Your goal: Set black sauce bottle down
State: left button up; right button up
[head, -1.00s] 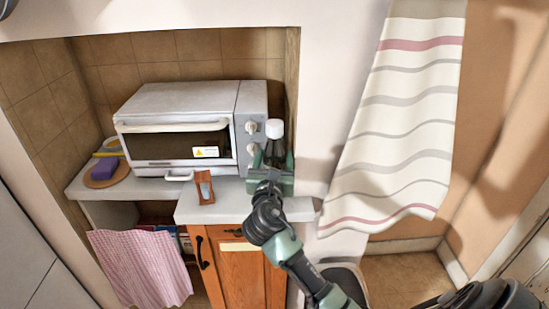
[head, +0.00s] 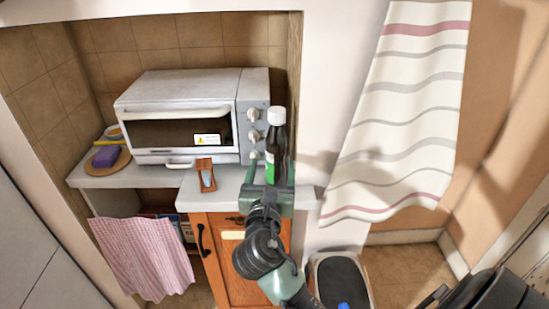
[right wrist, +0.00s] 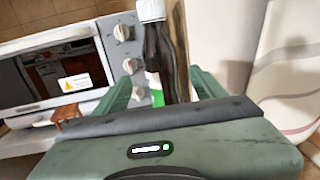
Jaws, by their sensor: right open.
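The black sauce bottle (head: 276,148), dark with a white cap and a green label patch, stands upright on the light counter (head: 228,184), in front of the oven's right side. It also shows in the right wrist view (right wrist: 162,57), where its lower part is hidden behind my gripper body. My right gripper (head: 268,177) is open at the counter's front, with its fingers on either side of the bottle's lower part. I cannot tell whether a finger touches it. My left gripper is out of view.
A white toaster oven (head: 180,95) stands just behind and left of the bottle. A small brown-framed object (head: 205,175) stands to the left on the counter. A wall edge and a striped curtain (head: 405,110) are at right. A bin (head: 343,275) stands below.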

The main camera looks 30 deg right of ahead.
jog(key=shift+v, duration=0.95)
jog(key=w+a+f+m+y, duration=0.1)
jog(key=a+f+m+y, duration=0.35)
jog(key=f, duration=0.65)
jog(key=w+a+f+m+y, duration=0.25)
jog(key=a+f+y, duration=0.2)
jog(key=f, duration=0.65)
jog(key=s+a+f+m+g+y, duration=0.1)
jog(key=s+f+m+g, duration=0.15)
jog(key=f, duration=0.55)
jog(key=s+a+f+m+g+y, duration=0.1)
jog(key=s+f+m+g, duration=0.2)
jog(key=f, duration=0.5)
jog(key=s+f+m+g, duration=0.2)
jog(key=s+f+m, duration=0.2)
jog(key=s+f, duration=0.8)
jog(key=s+d+f+m+g, duration=0.1)
jog(key=s+f+m, duration=0.2)
jog(key=s, duration=0.6)
jog(key=s+d+f+m+g, duration=0.2)
jog(key=s+f+m, duration=0.1)
jog(key=s+f, duration=0.5)
jog(key=s+d+f+m+g, duration=0.1)
jog(key=s+f, duration=0.5)
jog(key=s, duration=0.6)
jog(key=shift+s+d+m+g, duration=0.15)
jog(key=shift+d+m+g, duration=0.1)
jog(key=shift+m+g, duration=0.7)
jog(key=shift+c, duration=0.2)
